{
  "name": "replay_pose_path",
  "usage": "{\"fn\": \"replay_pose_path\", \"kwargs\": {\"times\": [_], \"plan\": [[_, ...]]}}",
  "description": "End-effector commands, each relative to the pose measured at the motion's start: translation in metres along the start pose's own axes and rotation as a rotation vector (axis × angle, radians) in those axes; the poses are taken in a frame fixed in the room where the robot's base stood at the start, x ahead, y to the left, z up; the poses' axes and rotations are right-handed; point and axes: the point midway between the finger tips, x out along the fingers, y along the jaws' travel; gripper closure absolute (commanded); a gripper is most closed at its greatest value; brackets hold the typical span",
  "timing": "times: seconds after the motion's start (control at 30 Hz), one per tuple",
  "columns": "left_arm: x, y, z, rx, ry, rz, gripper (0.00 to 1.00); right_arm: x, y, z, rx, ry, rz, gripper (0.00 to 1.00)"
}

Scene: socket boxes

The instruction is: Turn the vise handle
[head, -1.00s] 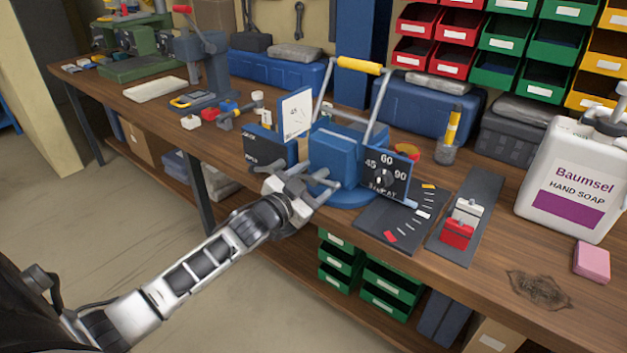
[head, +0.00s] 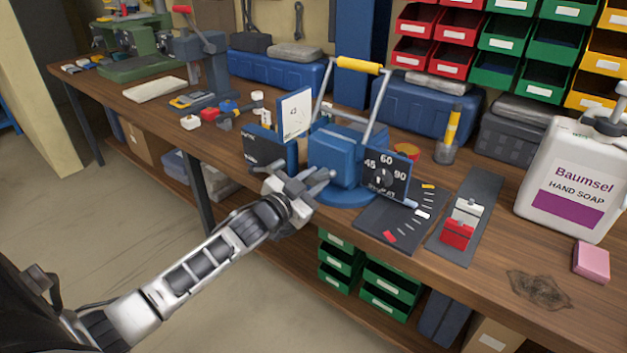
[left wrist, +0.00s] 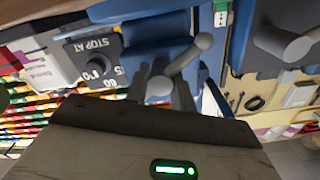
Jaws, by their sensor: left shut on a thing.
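The blue vise (head: 335,155) stands at the front edge of the wooden bench, with a black dial panel (head: 386,180) on its right side. The vise handle is a grey bar with rounded ends; it shows best in the left wrist view (left wrist: 182,62), in front of the blue body. My left gripper (head: 316,181) is at the front of the vise, shut on the handle. In the left wrist view its fingers (left wrist: 160,92) lie either side of the bar's lower end. In the head view the gripper hides much of the handle. My right gripper is out of view.
A white display panel (head: 295,114) and a dark panel (head: 268,151) stand left of the vise. A yellow-gripped frame (head: 358,66) rises above it. A dark angle-marked plate (head: 400,222), red and white blocks and a soap jug (head: 575,175) are on the right.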

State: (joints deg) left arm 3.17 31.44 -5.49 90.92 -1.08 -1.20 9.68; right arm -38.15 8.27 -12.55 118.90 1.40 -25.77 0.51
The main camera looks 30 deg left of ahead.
Motion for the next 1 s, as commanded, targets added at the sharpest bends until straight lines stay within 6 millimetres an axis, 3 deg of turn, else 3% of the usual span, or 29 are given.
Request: {"fn": "replay_pose_path", "kwargs": {"times": [0.53,0.57,0.7,1.0], "plan": [[-0.0007,0.0007,0.0027,0.000,-0.007,0.001,0.98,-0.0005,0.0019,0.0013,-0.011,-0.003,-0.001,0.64],[-0.0007,0.0007,0.0028,0.000,-0.007,0.001,0.70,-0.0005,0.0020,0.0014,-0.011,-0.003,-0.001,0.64],[-0.0005,0.0006,0.0022,0.000,-0.005,0.001,0.36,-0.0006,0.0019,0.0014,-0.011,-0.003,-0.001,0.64],[-0.0019,0.0004,0.0011,0.000,-0.003,0.001,0.36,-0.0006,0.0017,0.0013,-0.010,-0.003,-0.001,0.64]]}}
